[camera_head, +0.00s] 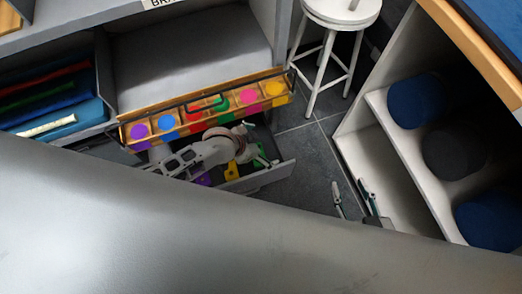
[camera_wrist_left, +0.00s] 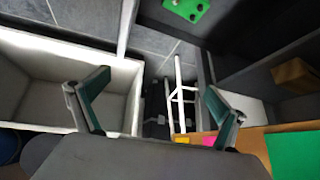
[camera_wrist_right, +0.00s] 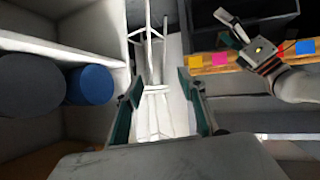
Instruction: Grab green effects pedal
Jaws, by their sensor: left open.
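A green pedal with dark knobs (camera_wrist_left: 187,8) shows at the top edge of the left wrist view, partly cut off. In the head view a green piece (camera_head: 260,157) shows in the open drawer beside my left gripper (camera_head: 256,150). In its own wrist view my left gripper (camera_wrist_left: 158,103) has its fingers wide apart with nothing between them. The right wrist view also shows it (camera_wrist_right: 243,38) over the drawer. My right gripper (camera_head: 355,197) is open and empty over the floor by the shelf; its fingers are apart in its wrist view (camera_wrist_right: 162,95).
The drawer (camera_head: 270,175) holds a yellow item (camera_head: 232,171) and a purple item (camera_head: 203,179). A wooden strip with coloured labels (camera_head: 205,112) runs behind it. A white stool (camera_head: 327,45) stands behind. A white shelf unit (camera_head: 400,150) with round dark and blue items is at right.

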